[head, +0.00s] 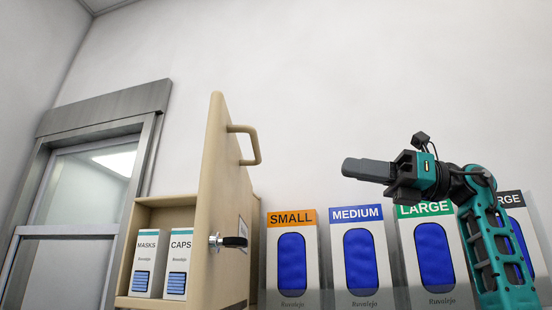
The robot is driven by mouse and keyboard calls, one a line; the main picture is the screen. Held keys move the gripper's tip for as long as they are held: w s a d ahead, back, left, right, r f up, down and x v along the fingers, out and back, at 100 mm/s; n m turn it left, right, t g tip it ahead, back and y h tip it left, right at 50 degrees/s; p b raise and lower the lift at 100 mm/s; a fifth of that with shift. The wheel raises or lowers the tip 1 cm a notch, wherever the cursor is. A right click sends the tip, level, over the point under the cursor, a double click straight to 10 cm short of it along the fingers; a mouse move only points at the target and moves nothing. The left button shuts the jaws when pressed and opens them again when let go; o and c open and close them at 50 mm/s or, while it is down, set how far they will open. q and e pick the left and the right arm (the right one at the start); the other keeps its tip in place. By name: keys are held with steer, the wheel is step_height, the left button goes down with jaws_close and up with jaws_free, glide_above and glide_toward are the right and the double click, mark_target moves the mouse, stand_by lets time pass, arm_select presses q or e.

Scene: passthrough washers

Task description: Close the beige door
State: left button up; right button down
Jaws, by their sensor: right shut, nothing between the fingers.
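The beige door (222,185) stands open, swung out from the beige cabinet (160,214), so I see it nearly edge-on. A beige bar handle (256,146) sticks out from its right face, near the top. A metal lock with a dark key-like piece (232,241) sits lower on the door. My right gripper (350,168) is shut and empty. It points left, in front of the wall, to the right of the handle and apart from the door in the picture. My left gripper is not in view.
Inside the cabinet stand a MASKS box (147,260) and a CAPS box (180,260). Right of the door stand boxes marked SMALL (291,250), MEDIUM (358,250) and LARGE (432,250), plus one partly hidden by my right arm. A grey-framed window (85,185) is at left.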

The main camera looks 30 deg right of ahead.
mark_target(259, 153)
steer(key=x, duration=1.3)
steer(key=shift+w+a+p, duration=0.2)
steer(key=shift+a+p, duration=0.1)
steer(key=shift+p, duration=0.1)
steer(key=shift+a, duration=0.15)
